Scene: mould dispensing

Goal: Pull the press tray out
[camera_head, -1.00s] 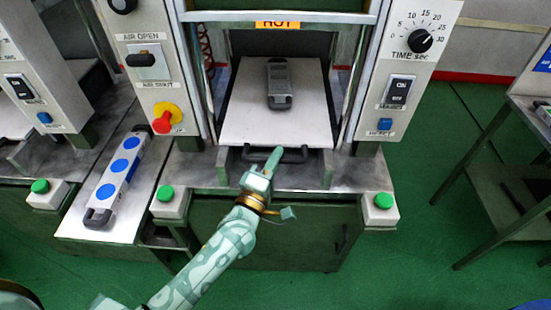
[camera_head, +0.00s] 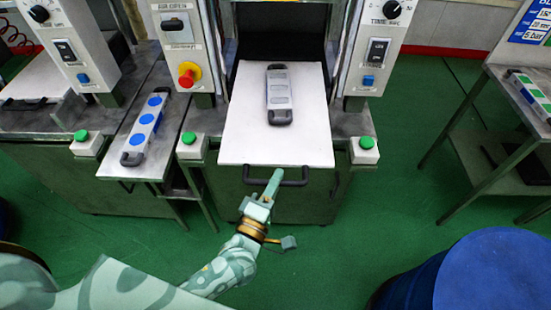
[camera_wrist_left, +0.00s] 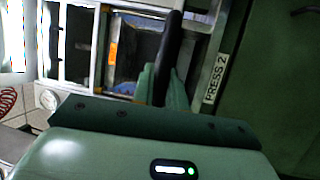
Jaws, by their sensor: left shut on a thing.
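The press tray (camera_head: 232,130) is a white plate that juts out of the front of the press toward me. A grey mould (camera_head: 280,95) with dark handles lies on it. A dark bar handle (camera_head: 296,183) runs along the tray's front edge. My left gripper (camera_head: 273,182) is shut on the handle near its middle. In the left wrist view the fingers (camera_wrist_left: 161,85) close around the dark handle bar (camera_wrist_left: 168,55). My right gripper is not in view.
A side shelf on the left holds a mould with blue discs (camera_head: 147,125). Green buttons (camera_head: 366,142) flank the tray. A blue drum (camera_head: 490,275) stands at the lower right, and a table with a green-marked mould (camera_head: 530,95) is at the right. Green floor lies clear in front.

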